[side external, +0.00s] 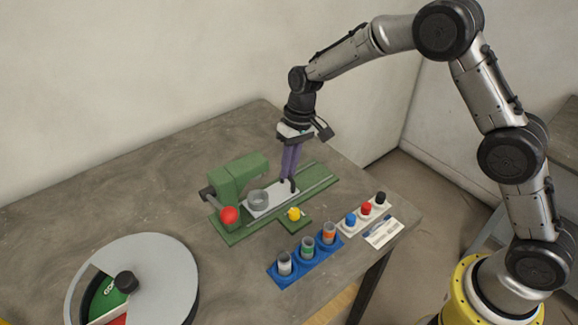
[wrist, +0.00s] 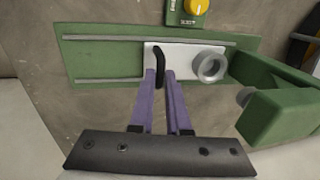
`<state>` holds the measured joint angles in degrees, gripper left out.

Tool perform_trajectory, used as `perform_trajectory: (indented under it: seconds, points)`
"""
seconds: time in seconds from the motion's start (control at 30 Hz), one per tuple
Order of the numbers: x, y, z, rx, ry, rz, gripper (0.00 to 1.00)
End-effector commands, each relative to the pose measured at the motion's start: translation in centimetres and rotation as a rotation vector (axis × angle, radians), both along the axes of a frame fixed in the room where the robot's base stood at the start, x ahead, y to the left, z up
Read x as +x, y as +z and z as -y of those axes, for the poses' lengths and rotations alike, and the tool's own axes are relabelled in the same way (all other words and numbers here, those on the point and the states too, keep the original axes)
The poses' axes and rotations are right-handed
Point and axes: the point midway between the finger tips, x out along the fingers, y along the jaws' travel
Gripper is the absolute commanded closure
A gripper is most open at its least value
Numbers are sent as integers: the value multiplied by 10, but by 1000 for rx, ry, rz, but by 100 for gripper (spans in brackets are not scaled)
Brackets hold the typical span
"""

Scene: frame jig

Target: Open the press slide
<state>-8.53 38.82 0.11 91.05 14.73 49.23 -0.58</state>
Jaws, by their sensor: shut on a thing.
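The press is green, with a head (side external: 240,175) on the left and a long base rail (side external: 318,182) on the table. A pale slide plate (side external: 266,208) sits on the rail, with a grey ring (side external: 258,198) on it near the press head. A dark upright handle stands at the plate's other end; it shows in the wrist view (wrist: 159,66). My gripper (side external: 289,178) points down with its purple fingers shut on this handle. In the wrist view the fingers (wrist: 160,75) lie around the handle on the slide plate (wrist: 182,60), and the ring (wrist: 208,66) is to the right.
A red ball (side external: 229,215) is at the press front, and a yellow knob (side external: 294,213) sits on a green block. A blue rack (side external: 281,271) holds several cups. Coloured caps (side external: 366,209) stand at the right. A round dial drum (side external: 165,280) is at front left.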

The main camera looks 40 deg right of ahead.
Motion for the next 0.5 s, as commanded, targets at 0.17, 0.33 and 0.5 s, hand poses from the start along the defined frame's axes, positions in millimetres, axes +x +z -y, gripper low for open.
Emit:
perform_trajectory:
  seconds: [0.17,0.33,0.5]
  points:
    - [1,1,19,0,-5,2,100]
    - [2,1,64,0,-9,3,100]
    - [2,2,98,0,-5,4,100]
